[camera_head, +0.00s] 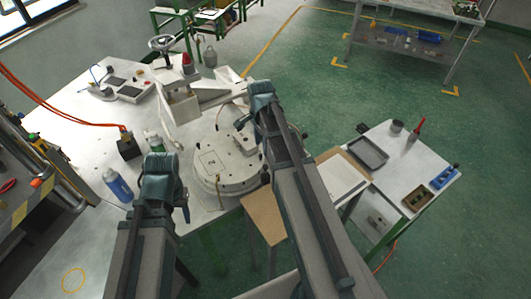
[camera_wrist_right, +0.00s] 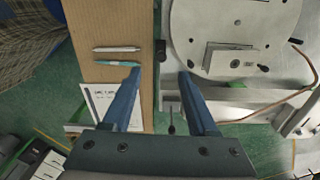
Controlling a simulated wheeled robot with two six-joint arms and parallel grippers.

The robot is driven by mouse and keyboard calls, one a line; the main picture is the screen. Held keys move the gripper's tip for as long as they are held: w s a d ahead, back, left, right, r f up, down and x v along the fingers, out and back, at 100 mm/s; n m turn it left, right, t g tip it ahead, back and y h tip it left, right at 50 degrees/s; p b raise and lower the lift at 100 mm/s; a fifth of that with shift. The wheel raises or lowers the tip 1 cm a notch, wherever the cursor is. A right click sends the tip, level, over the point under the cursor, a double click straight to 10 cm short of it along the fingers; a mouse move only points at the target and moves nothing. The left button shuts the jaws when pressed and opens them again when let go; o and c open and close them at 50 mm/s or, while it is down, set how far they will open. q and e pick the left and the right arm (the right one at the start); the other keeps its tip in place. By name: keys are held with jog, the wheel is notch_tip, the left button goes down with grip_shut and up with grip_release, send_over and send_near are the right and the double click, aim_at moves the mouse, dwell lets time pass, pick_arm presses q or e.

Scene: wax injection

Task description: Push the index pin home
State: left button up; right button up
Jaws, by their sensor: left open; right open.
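The round pale turntable (camera_head: 225,160) stands on the machine bench, and its plate also fills the upper right of the right wrist view (camera_wrist_right: 225,65). A dark knob (camera_wrist_right: 160,49) at the plate's left edge may be the index pin's head; I cannot be sure. A thin dark rod (camera_wrist_right: 171,122) shows lower down between the fingers. My right gripper (camera_wrist_right: 160,75) is open and empty, its fingertips just below the knob in the picture and apart from it. In the head view my right arm hides it. My left gripper (camera_head: 184,207) is open, in front of the turntable's left side.
A wooden board (camera_wrist_right: 115,25) with two pens and a printed card lies left of the plate. A small plate block (camera_wrist_right: 235,60) is fixed on the turntable. A side table with a grey tray (camera_head: 366,152) stands right.

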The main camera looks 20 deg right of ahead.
aim_at(265, 166)
jog(key=shift+m, duration=0.6)
jog(key=f+b, duration=0.4)
jog(key=d+f+b, duration=0.1)
jog(key=f+b, duration=0.3)
jog(key=b, duration=0.1)
jog(key=f+b, duration=0.4)
jog(key=f, duration=0.1)
jog(key=shift+w+d+b, duration=0.3)
jog(key=shift+d+b, duration=0.05)
pick_arm(q)
notch_tip(265, 166, down, 13)
pick_arm(e)
jog(key=shift+r, duration=0.1)
grip_shut()
